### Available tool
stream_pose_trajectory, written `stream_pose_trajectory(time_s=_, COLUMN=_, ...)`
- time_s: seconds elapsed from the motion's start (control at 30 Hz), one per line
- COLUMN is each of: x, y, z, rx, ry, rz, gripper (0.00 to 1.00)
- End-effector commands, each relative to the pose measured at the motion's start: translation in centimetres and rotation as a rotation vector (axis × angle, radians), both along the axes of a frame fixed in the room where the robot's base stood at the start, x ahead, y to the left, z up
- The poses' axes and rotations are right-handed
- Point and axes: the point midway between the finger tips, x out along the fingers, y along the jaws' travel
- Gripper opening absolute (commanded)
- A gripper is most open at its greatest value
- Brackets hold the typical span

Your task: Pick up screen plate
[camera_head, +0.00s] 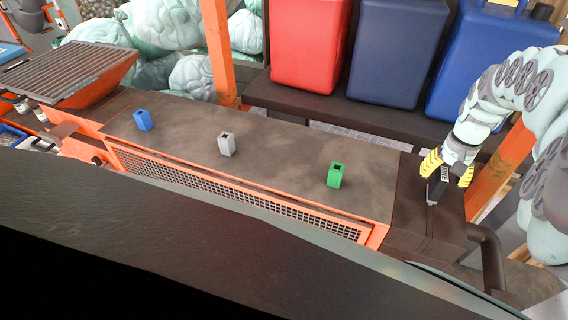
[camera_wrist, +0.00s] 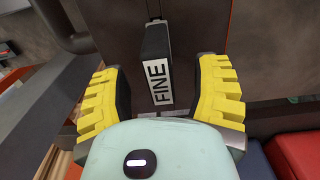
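The screen plate (camera_wrist: 157,62) appears as a dark upright plate with a white label reading "FINE" in the wrist view. In the head view it is a small dark piece (camera_head: 436,188) on the dark surface at the right end of the bench. My gripper (camera_wrist: 162,75) has yellow ribbed fingers, one on each side of the plate. Gaps show between both fingers and the plate, so the gripper is open around it. In the head view my gripper (camera_head: 447,172) points down over the plate and partly hides it.
The bench top (camera_head: 280,160) carries a blue block (camera_head: 142,121), a grey block (camera_head: 227,145) and a green block (camera_head: 337,175). Red (camera_head: 303,45) and blue (camera_head: 397,50) bins stand behind. An orange post (camera_head: 505,160) and a dark pipe (camera_head: 490,255) are near my arm.

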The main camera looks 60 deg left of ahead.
Motion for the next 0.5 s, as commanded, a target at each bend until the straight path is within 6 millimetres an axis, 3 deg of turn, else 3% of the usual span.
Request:
stream_pose_trajectory(time_s=0.07, x=-0.06, y=0.13, z=0.0, rx=0.0, ry=0.0, rz=0.003, gripper=0.53)
stream_pose_trajectory(time_s=0.5, x=-0.04, y=0.06, z=0.0, rx=0.001, ry=0.001, rz=0.001, gripper=0.08)
